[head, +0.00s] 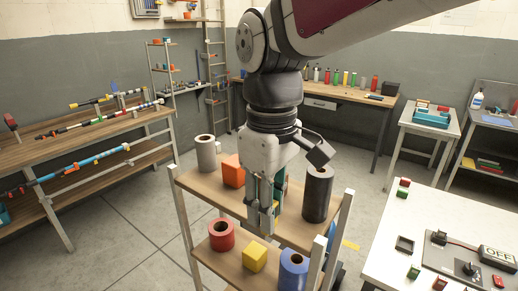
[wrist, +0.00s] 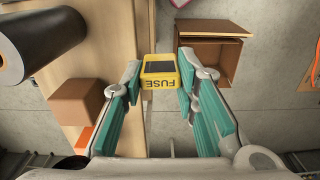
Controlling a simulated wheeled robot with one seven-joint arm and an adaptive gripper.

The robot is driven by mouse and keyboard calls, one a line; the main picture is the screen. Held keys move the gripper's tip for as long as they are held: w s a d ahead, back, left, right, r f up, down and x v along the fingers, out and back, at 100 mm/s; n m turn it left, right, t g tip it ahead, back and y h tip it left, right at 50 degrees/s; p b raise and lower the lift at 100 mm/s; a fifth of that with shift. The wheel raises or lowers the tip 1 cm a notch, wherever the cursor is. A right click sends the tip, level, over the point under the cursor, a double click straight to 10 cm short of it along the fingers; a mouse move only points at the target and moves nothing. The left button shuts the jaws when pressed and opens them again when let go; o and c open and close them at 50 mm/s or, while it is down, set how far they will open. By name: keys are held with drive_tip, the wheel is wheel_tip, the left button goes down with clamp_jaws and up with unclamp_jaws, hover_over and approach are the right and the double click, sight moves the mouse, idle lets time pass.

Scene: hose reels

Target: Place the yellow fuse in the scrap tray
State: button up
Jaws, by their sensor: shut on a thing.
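The yellow fuse (wrist: 159,71), marked FUSE and dark on its upper face, is between my gripper's teal-padded fingertips in the wrist view. My gripper (head: 262,222) is shut on it and points down at the shelf rack in the head view. A yellow block (head: 254,257) shows just below the fingertips there; I cannot tell whether it is the same fuse. A blue tray (head: 431,118) stands on a small table at the right; I cannot tell whether it is the scrap tray.
A black roll (head: 317,194), an orange box (head: 232,171) and a grey roll (head: 206,153) stand on the rack's upper shelf. A red roll (head: 221,235) and a blue roll (head: 293,270) stand lower. A white table (head: 400,240) with switches is at right. Floor is clear at left.

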drive_tip(key=w+d, duration=0.1)
drive_tip(key=w, duration=0.1)
drive_tip(key=w+d, duration=0.2)
drive_tip(key=w, duration=0.1)
drive_tip(key=w+d+f+p, duration=0.1)
drive_tip(key=w+d, duration=0.1)
drive_tip(key=shift+w, duration=0.4)
drive_tip(key=shift+f+p, duration=0.45)
drive_tip(key=shift+f, duration=1.25)
drive_tip(key=shift+f, duration=0.1)
drive_tip(key=o, duration=0.9)
